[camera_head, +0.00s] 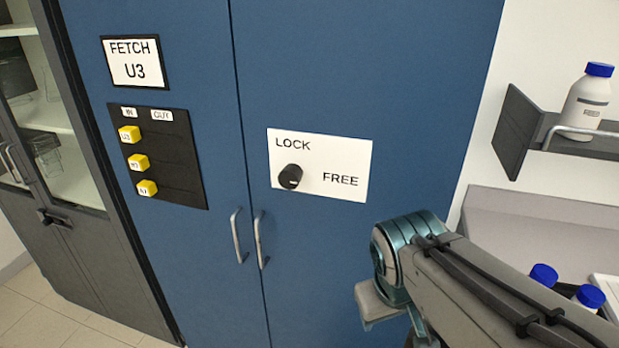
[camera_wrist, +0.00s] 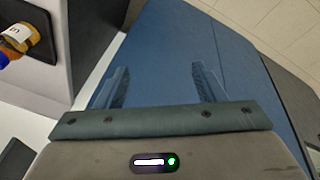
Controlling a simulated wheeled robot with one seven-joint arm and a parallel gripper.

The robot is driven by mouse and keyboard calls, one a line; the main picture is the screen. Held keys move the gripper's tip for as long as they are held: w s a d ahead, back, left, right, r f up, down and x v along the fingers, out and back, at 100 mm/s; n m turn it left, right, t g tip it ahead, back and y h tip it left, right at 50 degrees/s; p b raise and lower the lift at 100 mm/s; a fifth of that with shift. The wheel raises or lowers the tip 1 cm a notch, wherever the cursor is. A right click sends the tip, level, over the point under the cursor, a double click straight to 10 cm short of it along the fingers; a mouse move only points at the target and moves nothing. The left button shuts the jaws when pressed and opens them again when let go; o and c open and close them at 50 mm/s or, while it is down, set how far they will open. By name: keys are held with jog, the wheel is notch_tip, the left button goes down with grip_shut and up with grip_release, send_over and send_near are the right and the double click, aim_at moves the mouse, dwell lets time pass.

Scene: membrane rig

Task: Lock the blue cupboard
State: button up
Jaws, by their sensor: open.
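The blue cupboard (camera_head: 350,70) stands in the middle of the head view, with both doors closed. Its right door carries a white plate (camera_head: 340,160) marked LOCK at the upper left and FREE at the right. A round black knob (camera_head: 290,177) sits on the plate between these words. A small white mark shows low on the knob's face, towards the FREE side. My gripper (camera_wrist: 162,85) is open and empty in the wrist view, its two fingers against the blue door surface behind. In the head view my arm is right of and below the plate, apart from the knob.
Two bar handles (camera_head: 238,235) (camera_head: 260,240) stick out below the plate. A black panel with yellow blocks (camera_head: 139,161) is on the left door. A shelf with a white bottle (camera_head: 585,100) and blue-capped bottles (camera_head: 544,275) are at the right. A glass-fronted cabinet stands left.

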jog(key=n+h, duration=0.2)
jog(key=n+t+h+b, duration=0.3)
jog(key=n+t+b, duration=0.2)
jog(key=n+t, duration=1.15)
send_near(287, 181)
jog(key=w+d+p, duration=0.1)
jog(key=w, duration=0.2)
jog(key=w+d+r+n+g+p, duration=0.1)
jog(key=w, duration=0.2)
jog(key=w+d+r+n+g+p, duration=0.1)
jog(key=w, duration=0.2)
jog(key=shift+g+p, duration=0.25)
jog(key=shift+p, duration=0.15)
jog(key=shift+c, duration=0.3)
jog(key=c, duration=0.9)
